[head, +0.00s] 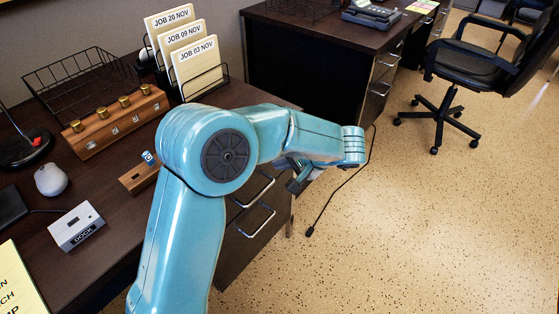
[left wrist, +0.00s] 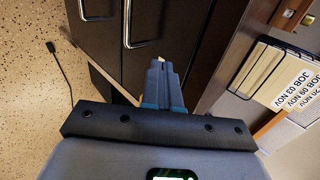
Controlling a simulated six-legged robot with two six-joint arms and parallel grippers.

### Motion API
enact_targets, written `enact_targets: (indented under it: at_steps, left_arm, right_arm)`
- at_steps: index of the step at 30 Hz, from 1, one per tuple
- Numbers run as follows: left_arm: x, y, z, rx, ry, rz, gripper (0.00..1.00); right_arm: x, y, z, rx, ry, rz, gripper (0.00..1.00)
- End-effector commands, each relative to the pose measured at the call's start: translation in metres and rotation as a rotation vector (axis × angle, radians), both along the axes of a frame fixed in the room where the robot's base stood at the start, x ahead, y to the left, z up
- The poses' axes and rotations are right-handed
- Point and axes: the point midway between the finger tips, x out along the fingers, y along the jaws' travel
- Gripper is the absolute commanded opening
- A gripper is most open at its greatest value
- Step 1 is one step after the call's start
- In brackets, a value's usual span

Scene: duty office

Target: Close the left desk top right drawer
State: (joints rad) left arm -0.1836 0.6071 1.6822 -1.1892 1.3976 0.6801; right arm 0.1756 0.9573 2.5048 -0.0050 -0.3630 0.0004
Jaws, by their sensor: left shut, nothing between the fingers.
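The left desk (head: 105,215) has a dark drawer front with two silver handles, an upper one (head: 252,190) and a lower one (head: 257,221). The top right drawer (left wrist: 170,30) shows as a dark front in the left wrist view, with its handle (left wrist: 128,25) left of my fingers. I cannot tell whether it stands out from the desk. My left gripper (head: 299,184) is beyond the desk's front, partly hidden by my forearm. In the left wrist view its fingers (left wrist: 162,66) are shut and empty, pointing at the drawer front; contact is unclear. My right gripper is not in view.
On the desk stand a file rack (head: 198,68), a wire tray (head: 75,73), a wooden block with brass knobs (head: 115,122), a mouse (head: 51,179) and a dock (head: 76,227). A second desk (head: 300,45) and a chair (head: 465,68) stand behind. A black cable (head: 342,187) lies on open floor.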

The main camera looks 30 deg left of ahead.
Motion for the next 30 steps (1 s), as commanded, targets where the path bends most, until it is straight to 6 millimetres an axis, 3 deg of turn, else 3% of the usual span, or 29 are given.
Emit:
enact_targets:
  at_steps: [1, 12, 22, 26, 29, 30]
  left_arm:
    - [0.001, -0.009, 0.011, -0.001, -0.005, -0.005, 0.0]
    - [-0.003, -0.055, 0.058, -0.002, -0.003, -0.004, 0.0]
    - [-0.005, -0.07, 0.068, -0.002, 0.0, -0.001, 0.0]
    - [-0.007, -0.073, 0.049, -0.04, 0.037, -0.025, 0.0]
    - [-0.017, -0.082, -0.002, -0.16, 0.129, -0.078, 0.0]
    - [-0.025, -0.089, -0.03, -0.235, 0.177, -0.104, 0.0]
  right_arm:
    - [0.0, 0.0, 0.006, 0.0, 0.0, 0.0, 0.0]
    - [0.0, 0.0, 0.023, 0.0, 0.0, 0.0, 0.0]
    - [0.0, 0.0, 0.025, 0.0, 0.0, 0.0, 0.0]
    - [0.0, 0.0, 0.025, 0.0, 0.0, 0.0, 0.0]
    - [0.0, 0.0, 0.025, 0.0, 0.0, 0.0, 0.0]
    - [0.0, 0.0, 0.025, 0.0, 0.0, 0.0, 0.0]
